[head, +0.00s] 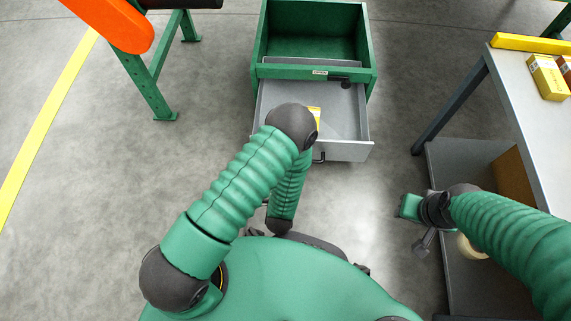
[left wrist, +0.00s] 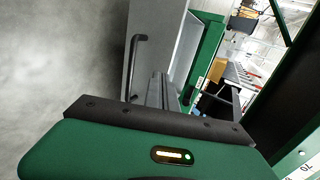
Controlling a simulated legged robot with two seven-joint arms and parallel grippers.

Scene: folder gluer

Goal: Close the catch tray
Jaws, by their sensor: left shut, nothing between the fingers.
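The catch tray (head: 345,149) is a grey drawer pulled well out of the front of a green cabinet (head: 258,62). Its front panel has a dark handle (head: 318,156), and a small yellow item (head: 315,113) lies inside. My left arm crosses in front and covers the tray's left part. In the left wrist view the tray's grey front and dark handle (left wrist: 137,62) stand close ahead of my left gripper (left wrist: 164,88), which is shut and empty, beside the handle. My right gripper (head: 425,225) hangs near the workbench, away from the tray; its fingers are unclear.
A grey workbench (head: 530,110) with small yellow boxes (head: 548,77) and a lower shelf stands at the right. A green-legged stand with an orange part (head: 115,22) is at the upper left. The floor around the tray is clear.

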